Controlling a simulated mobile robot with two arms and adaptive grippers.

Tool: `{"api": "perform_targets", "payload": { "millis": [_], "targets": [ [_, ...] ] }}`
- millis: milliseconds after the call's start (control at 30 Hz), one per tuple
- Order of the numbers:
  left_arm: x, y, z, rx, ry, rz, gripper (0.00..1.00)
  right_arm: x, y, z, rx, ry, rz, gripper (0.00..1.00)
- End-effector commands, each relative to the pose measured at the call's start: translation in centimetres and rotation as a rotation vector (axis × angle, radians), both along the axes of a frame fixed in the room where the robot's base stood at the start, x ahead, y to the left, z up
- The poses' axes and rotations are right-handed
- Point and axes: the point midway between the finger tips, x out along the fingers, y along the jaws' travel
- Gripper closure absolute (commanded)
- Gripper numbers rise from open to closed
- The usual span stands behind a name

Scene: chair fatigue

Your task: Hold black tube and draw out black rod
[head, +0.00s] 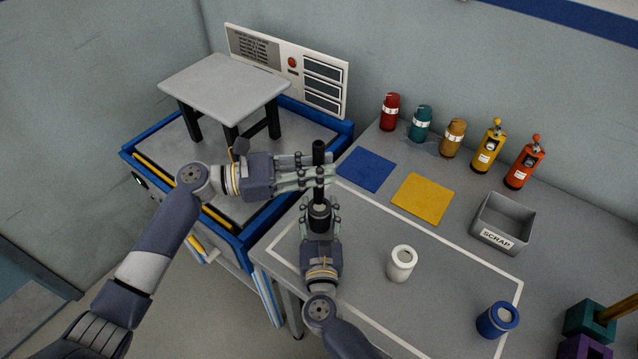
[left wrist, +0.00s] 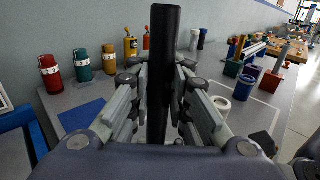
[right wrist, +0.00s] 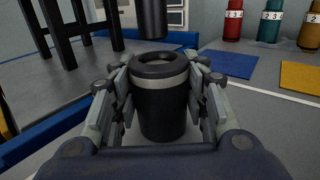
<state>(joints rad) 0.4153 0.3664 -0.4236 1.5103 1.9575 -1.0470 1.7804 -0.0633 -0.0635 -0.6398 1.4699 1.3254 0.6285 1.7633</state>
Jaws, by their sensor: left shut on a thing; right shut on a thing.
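The black tube (right wrist: 160,105) has a pale band near its top and stands upright in the right wrist view, its round mouth showing open. My right gripper (head: 320,212) is shut around it; the tube (head: 318,217) also shows in the head view. My left gripper (head: 305,172) is shut on the black rod (head: 318,151), which is upright above the tube. The rod (left wrist: 162,75) stands between the left fingers in the left wrist view. In the right wrist view the rod's lower end (right wrist: 153,22) shows above the tube's mouth, with a visible gap between them.
A white cup (head: 401,264) and a blue cup (head: 497,320) stand on the bench to the right. A grey scrap bin (head: 503,222), blue mat (head: 366,169), yellow mat (head: 423,198) and several coloured canisters lie beyond. A small grey table (head: 222,85) stands at the back left.

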Motion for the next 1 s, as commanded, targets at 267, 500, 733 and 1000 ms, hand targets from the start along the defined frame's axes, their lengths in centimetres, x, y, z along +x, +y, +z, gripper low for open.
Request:
{"api": "perform_targets", "payload": {
  "millis": [267, 500, 733, 1000],
  "targets": [
    [0.0, 0.0, 1.3, 0.0, 0.0, 0.001, 1.0, 0.0, 0.0, 0.0, 0.0, 0.0, 0.0, 0.84],
    [0.0, 0.0, 1.3, 0.0, 0.0, 0.001, 1.0, 0.0, 0.0, 0.0, 0.0, 0.0, 0.0, 0.35],
    [0.0, 0.0, 1.2, 0.0, 0.0, 0.001, 1.0, 0.0, 0.0, 0.0, 0.0, 0.0, 0.0, 0.35],
    [0.0, 0.0, 1.2, 0.0, 0.0, 0.001, 1.0, -1.4, 0.0, -0.1, 0.0, 0.002, 0.001, 0.35]
  ]
}}
